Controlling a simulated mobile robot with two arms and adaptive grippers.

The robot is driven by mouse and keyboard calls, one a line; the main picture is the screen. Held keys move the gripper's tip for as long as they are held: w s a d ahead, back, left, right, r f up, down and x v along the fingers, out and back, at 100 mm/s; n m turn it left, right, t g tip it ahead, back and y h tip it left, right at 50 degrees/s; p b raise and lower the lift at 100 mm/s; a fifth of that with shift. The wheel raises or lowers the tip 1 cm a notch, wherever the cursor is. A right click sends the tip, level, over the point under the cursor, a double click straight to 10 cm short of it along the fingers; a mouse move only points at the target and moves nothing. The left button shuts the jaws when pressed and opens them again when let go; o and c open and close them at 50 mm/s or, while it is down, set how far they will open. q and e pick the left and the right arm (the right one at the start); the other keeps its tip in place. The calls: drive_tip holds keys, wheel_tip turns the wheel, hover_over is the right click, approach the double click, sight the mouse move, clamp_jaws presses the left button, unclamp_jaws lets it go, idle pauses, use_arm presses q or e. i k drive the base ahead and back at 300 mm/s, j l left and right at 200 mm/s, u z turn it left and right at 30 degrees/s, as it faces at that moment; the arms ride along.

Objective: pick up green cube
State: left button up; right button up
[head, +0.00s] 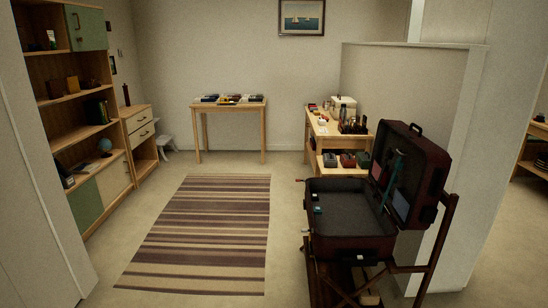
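I cannot clearly make out a green cube in the head view. A dark red suitcase (345,255) stands open on a wooden stand (411,269) at the lower right, with its lid tilted up on the right side. Small teal and white items (317,210) are at the left inner edge of the suitcase, too small to tell their shape. A teal strip (398,165) and flat items show in the lid. Neither of my grippers is in view.
A striped rug (205,232) lies on open floor in the middle. A bookshelf (73,100) and drawer cabinet (139,134) stand left. A small table (229,105) with items stands at the back wall. A wooden shelf table (322,128) with items stands behind the suitcase, beside a partition (415,88).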

sight(363, 159)
drive_tip(key=i+j+u, duration=0.3)
drive_tip(key=i, duration=0.9)
drive_tip(key=i+l+u, duration=0.15)
drive_tip(key=i+u, duration=0.15)
drive_tip(key=i, duration=0.95)
drive_tip(key=i+l+z, duration=0.15)
drive_tip(key=i+z, duration=0.2)
drive_tip(key=i, duration=0.8)
drive_tip(key=i+j+z, duration=0.15)
drive_tip(key=i+z, duration=0.25)
drive_tip(key=i, duration=0.8)
